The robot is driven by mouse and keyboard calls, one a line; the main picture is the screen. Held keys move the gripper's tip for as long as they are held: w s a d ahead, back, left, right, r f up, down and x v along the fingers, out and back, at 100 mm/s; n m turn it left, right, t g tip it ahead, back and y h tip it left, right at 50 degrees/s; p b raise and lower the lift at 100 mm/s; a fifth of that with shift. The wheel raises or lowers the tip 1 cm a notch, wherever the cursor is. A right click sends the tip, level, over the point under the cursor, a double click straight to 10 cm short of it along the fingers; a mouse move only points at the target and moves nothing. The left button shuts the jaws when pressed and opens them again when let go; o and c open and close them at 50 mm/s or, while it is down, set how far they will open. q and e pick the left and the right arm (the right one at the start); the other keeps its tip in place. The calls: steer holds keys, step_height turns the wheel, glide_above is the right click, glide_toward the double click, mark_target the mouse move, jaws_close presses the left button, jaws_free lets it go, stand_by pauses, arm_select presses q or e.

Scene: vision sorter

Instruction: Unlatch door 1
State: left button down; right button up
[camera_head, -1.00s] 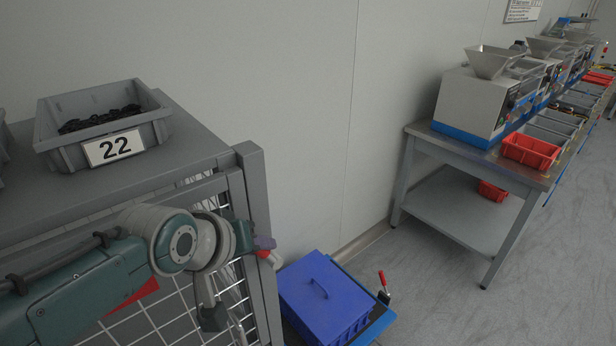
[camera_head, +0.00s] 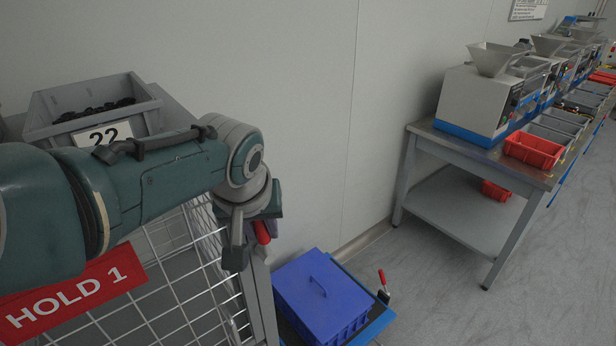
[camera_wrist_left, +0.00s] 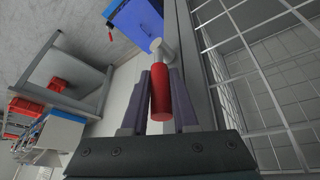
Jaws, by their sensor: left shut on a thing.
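The cage door (camera_head: 165,245) of wire mesh carries a red sign reading HOLD 1 (camera_head: 72,290) at the lower left of the head view. My left gripper (camera_head: 258,222) is at the right-hand edge of the cage, partly hidden by my own wrist. It is shut on a red latch handle (camera_head: 262,232). In the left wrist view the purple fingers of my left gripper (camera_wrist_left: 160,98) stand on both sides of the red handle (camera_wrist_left: 161,97). A pale metal end shows beyond the handle. How the latch meets the frame is hidden. My right gripper is not in view.
A grey bin labelled 22 (camera_head: 92,108) with dark parts stands on the cage top. A workbench (camera_head: 455,140) with machines and red bins stands further right.

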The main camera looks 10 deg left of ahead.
arm_select(q)
steer(key=c, duration=1)
jaws_free()
steer(key=p+v, duration=0.7)
steer(key=v, duration=0.2)
steer(key=shift+s+r, duration=0.15)
steer(key=shift+r, duration=0.25)
